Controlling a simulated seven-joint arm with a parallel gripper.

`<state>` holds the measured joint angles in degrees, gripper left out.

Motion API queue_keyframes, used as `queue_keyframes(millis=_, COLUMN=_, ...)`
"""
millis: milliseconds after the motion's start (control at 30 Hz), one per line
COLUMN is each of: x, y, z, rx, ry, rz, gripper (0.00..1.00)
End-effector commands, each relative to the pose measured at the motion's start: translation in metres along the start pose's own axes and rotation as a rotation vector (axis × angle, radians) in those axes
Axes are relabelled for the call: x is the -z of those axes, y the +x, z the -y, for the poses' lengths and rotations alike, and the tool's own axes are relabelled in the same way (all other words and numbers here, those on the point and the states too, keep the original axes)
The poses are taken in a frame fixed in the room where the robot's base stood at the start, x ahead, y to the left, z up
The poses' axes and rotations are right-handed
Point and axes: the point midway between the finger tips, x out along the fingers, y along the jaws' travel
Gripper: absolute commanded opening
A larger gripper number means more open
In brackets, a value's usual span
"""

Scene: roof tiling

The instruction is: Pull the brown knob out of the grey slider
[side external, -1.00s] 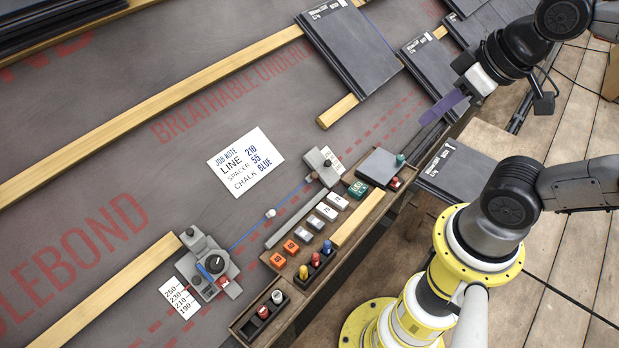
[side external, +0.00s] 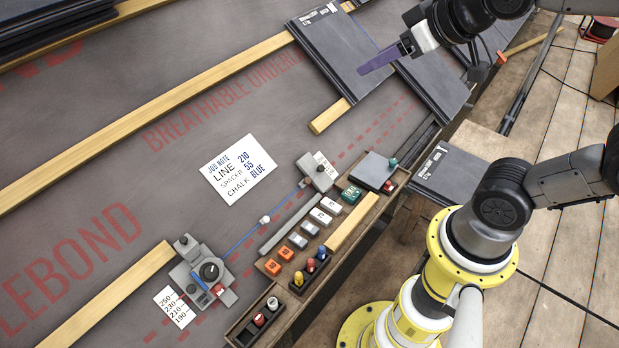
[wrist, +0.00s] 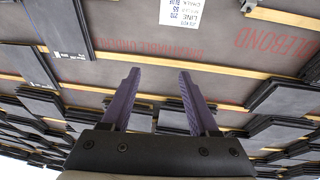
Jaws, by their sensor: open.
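My gripper (side external: 364,70) has purple fingers and is high over the upper middle of the roof, above the dark tiles in the side external view. In the wrist view my gripper (wrist: 159,75) is open, with nothing between its fingers. A grey device (side external: 190,268) with a black dial sits at lower left beside a number card. A smaller grey block (side external: 316,172) sits at the far end of a blue line. I cannot tell which grey part is the slider. No brown knob can be made out at this size. My gripper is well apart from both grey parts.
A wooden tray (side external: 344,238) holds several coloured blocks and pegs. A small dark box (side external: 246,326) with red and white pegs stands at its near end. Stacked tiles (side external: 334,54) and wooden battens (side external: 222,90) lie behind. A white note (side external: 237,170) lies on the clear membrane.

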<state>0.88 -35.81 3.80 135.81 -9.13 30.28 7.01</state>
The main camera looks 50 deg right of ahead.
Motion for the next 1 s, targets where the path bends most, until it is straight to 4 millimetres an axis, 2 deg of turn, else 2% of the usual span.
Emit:
queue_keyframes(millis=100, x=0.030, y=0.034, z=-0.006, rx=-0.025, ry=-0.015, rz=-0.026, gripper=0.61)
queue_keyframes(millis=167, x=0.043, y=0.054, z=-0.009, rx=-0.033, ry=-0.025, rz=-0.036, gripper=0.61)
queue_keyframes(millis=233, x=0.056, y=0.082, z=-0.013, rx=-0.040, ry=-0.039, rz=-0.040, gripper=0.61)
queue_keyframes(millis=333, x=0.067, y=0.129, z=-0.018, rx=-0.039, ry=-0.058, rz=-0.037, gripper=0.61)
queue_keyframes(millis=467, x=0.064, y=0.193, z=-0.025, rx=-0.023, ry=-0.078, rz=-0.010, gripper=0.61)
queue_keyframes(millis=567, x=0.048, y=0.243, z=-0.029, rx=-0.003, ry=-0.087, rz=0.026, gripper=0.61)
queue_keyframes(millis=667, x=0.021, y=0.291, z=-0.034, rx=0.023, ry=-0.088, rz=0.075, gripper=0.61)
queue_keyframes(millis=800, x=-0.036, y=0.351, z=-0.041, rx=0.061, ry=-0.081, rz=0.170, gripper=0.61)
queue_keyframes(millis=900, x=-0.084, y=0.381, z=-0.045, rx=0.081, ry=-0.068, rz=0.252, gripper=0.61)
queue_keyframes(millis=1000, x=-0.127, y=0.398, z=-0.049, rx=0.089, ry=-0.049, rz=0.332, gripper=0.61)
